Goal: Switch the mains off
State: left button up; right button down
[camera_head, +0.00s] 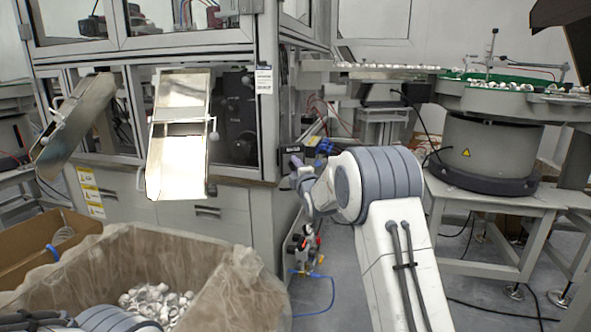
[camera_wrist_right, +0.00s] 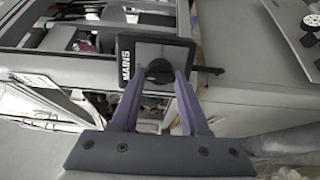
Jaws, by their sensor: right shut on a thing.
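The mains switch is a dark panel marked MAINS (camera_wrist_right: 148,52) with a round black knob (camera_wrist_right: 159,70), seen in the right wrist view. My right gripper (camera_wrist_right: 158,80) has its two purple fingers on either side of the knob and is shut on it. In the head view the right gripper (camera_head: 298,171) reaches the corner post of the machine cabinet, and the arm hides part of the switch. I cannot tell which position the knob points to. Part of my left arm shows at the bottom left of the head view; its gripper is not in view.
A lined box of caps (camera_head: 150,301) stands at the front left. Two metal chutes (camera_head: 176,170) stick out from the machine cabinet (camera_head: 228,211). A bowl feeder (camera_head: 487,150) stands on a table at the right. A blue hose lies on the floor below the switch.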

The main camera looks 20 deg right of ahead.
jog(key=shift+c, duration=2.1)
grip_release()
jog(key=shift+a, duration=0.1)
jog(key=shift+s, duration=0.15)
jog(key=s+p, duration=0.1)
jog(key=s, duration=0.9)
jog(key=shift+a, duration=0.35)
jog(key=shift+s+a, duration=0.1)
